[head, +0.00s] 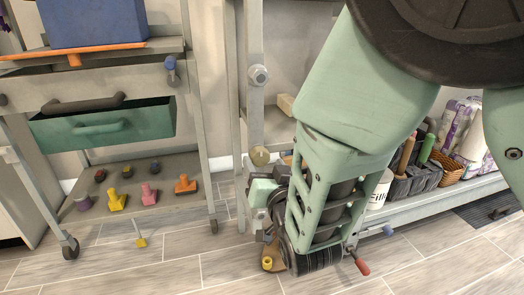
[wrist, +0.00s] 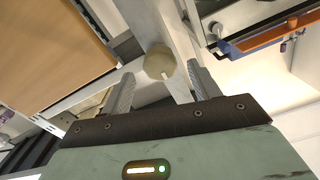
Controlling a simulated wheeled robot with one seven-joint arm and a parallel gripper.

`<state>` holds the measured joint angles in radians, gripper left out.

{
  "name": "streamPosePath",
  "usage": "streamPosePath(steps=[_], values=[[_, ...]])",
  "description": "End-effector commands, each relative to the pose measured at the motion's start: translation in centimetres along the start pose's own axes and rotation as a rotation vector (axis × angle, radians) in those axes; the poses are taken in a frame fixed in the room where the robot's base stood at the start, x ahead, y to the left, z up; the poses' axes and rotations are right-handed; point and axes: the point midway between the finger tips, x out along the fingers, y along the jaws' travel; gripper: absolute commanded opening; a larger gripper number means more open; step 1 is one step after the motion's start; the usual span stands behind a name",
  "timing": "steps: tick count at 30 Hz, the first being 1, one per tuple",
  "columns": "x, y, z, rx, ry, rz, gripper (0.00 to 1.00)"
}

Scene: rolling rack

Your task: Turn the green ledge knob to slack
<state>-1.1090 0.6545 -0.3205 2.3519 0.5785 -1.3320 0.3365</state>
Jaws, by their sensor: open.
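A round, dull olive-green knob (head: 260,156) sits on the grey upright post in the head view, just above my wrist. In the wrist view the knob (wrist: 157,62) shows face-on, with a short pale mark near its lower right edge. My gripper (wrist: 160,73) is open, with one finger to the left and one to the right of the knob. I see gaps on both sides, and the fingers do not appear to touch it. In the head view my own arm hides most of the gripper. I see no readable label for slack.
A grey bolt-like fitting (head: 259,75) sits higher on the same post. A rolling rack with a green drawer (head: 103,124) stands at left, several coloured pieces on its lower shelf. A wicker basket (head: 452,166) and a dark caddy stand on the shelf at right.

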Motion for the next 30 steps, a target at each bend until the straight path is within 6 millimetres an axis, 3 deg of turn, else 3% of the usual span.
streamPosePath(steps=[6,15,20,21,30], values=[[1.9,0.0,0.1,0.000,0.001,0.000,0.61],[2.1,0.0,0.0,0.000,-0.001,0.000,0.61],[2.1,0.0,0.0,0.000,0.000,0.000,0.20],[2.1,0.0,0.0,0.000,0.000,0.000,0.16],[2.0,0.0,-0.1,-0.028,-0.001,0.000,0.17]])
